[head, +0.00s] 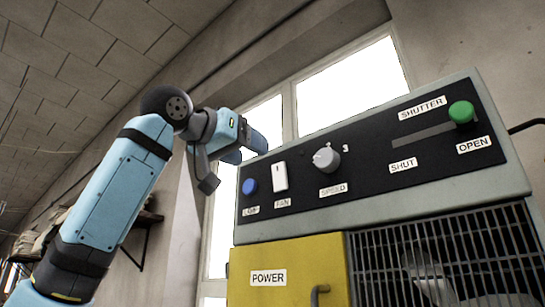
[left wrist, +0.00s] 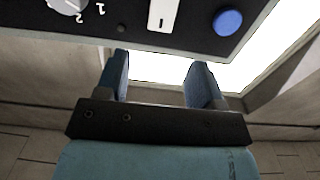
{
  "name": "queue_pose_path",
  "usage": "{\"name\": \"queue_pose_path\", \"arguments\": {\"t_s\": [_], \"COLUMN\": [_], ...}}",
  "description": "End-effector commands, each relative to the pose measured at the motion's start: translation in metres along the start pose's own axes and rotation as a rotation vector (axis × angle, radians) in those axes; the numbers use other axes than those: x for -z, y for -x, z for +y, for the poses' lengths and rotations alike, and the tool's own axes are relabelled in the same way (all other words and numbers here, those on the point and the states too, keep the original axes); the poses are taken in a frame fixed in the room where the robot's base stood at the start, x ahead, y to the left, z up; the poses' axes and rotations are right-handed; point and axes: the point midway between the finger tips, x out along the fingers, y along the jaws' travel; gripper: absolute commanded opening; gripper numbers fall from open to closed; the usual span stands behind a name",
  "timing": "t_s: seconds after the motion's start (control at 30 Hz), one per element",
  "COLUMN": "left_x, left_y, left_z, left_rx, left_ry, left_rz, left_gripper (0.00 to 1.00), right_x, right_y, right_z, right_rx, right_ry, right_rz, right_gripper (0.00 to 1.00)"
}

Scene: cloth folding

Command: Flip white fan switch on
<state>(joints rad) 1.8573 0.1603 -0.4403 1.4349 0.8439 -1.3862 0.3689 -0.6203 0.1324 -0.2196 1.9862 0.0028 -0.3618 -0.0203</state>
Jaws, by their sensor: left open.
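The white fan switch (head: 280,176) is a tall rocker on the black control panel, above the FAN label. It also shows in the left wrist view (left wrist: 163,14), at the top edge and partly cut off. My left gripper (head: 247,148) is at the panel's upper left, up and left of the switch in the head view. In the left wrist view its two blue fingers (left wrist: 160,72) are apart with nothing between them, and the switch appears beyond the gap. I see no contact with the switch. My right gripper is out of view.
A blue button (head: 250,186) sits left of the switch and a grey speed knob (head: 326,159) right of it. A green shutter slider handle (head: 461,112) is at the OPEN end. Below are a yellow POWER door (head: 300,283) and a dark grille (head: 440,255).

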Motion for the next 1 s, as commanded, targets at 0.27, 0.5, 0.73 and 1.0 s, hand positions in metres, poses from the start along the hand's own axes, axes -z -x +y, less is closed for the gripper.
{"name": "queue_pose_path", "arguments": {"t_s": [0.27, 0.5, 0.73, 1.0], "left_x": [0.003, 0.001, 0.0, 0.0], "left_y": [-0.056, -0.077, -0.079, -0.079], "left_z": [0.0, -0.001, -0.001, -0.001], "left_rx": [0.0, 0.0, 0.001, 0.0], "left_ry": [0.002, 0.001, 0.0, 0.001], "left_rz": [-0.003, 0.0, 0.0, 0.0], "left_gripper": [0.62, 0.62, 0.62, 0.18], "right_x": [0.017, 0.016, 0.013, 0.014], "right_y": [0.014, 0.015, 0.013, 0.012], "right_z": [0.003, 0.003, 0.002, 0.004], "right_rx": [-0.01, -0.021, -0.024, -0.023], "right_ry": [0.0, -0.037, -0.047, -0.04], "right_rz": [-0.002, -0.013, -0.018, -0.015], "right_gripper": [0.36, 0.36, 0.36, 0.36]}}
